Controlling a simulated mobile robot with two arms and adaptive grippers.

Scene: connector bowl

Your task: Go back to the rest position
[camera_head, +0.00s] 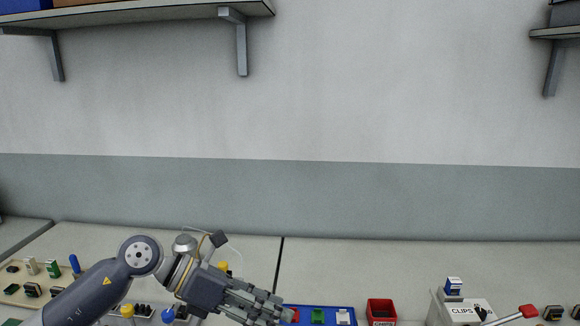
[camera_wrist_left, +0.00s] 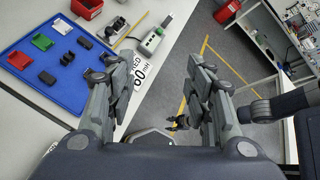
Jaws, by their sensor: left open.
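My left gripper (camera_head: 268,308) is low in the head view, its arm coming in from the lower left. It is beside the left end of a blue tray (camera_head: 359,322). In the left wrist view the two fingers of my left gripper (camera_wrist_left: 158,82) stand wide apart with nothing between them. That view looks past the table edge to the grey floor, with the blue tray (camera_wrist_left: 38,79) to the left of the fingers.
The tray holds a red connector (camera_wrist_left: 18,59), a green one (camera_wrist_left: 42,41) and dark ones. A red bin (camera_head: 381,312) and a white CLIPS box (camera_head: 465,312) stand right of it. Several connectors lie on a beige board (camera_head: 12,297) at the left. A shelf (camera_head: 140,12) hangs above.

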